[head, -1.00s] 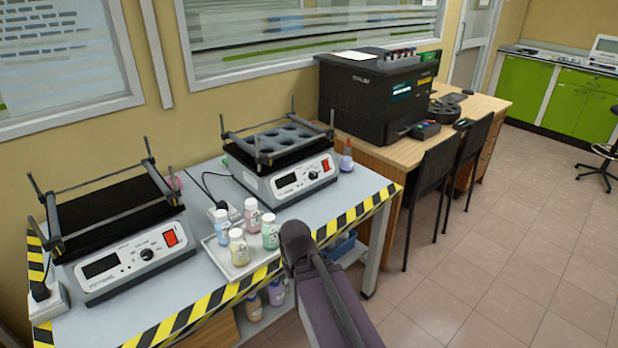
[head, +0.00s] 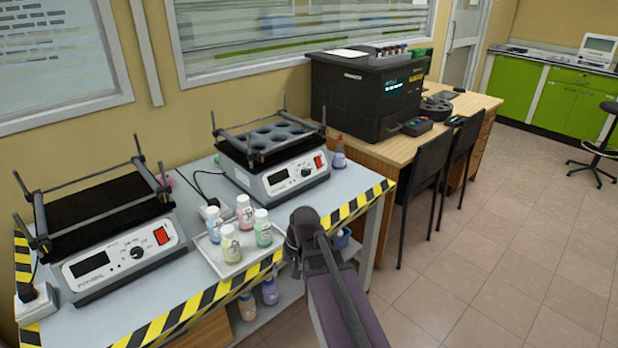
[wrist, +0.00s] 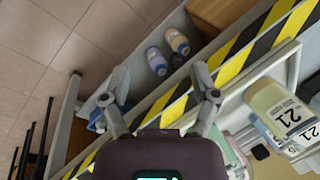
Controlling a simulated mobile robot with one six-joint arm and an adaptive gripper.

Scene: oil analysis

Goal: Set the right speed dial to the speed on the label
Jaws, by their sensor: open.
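The right shaker (head: 291,181) stands at the back right of the bench, with its black dial (head: 306,172) between a dark display (head: 278,178) and a red switch (head: 319,161). The dial's setting is too small to read. Several capped bottles stand on a white tray (head: 207,251) in front of it. In the wrist view, a yellowish bottle (wrist: 268,98) carries a white label (wrist: 293,117) reading 21. My gripper (wrist: 162,90) is open and empty over the striped front edge. The dial is out of the wrist view.
The left shaker (head: 124,262) has its own dial (head: 137,252). A dispenser bottle (head: 339,155) stands right of the right shaker. Two bottles (wrist: 166,50) sit on the shelf below. Floor (head: 470,270) is clear to the right.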

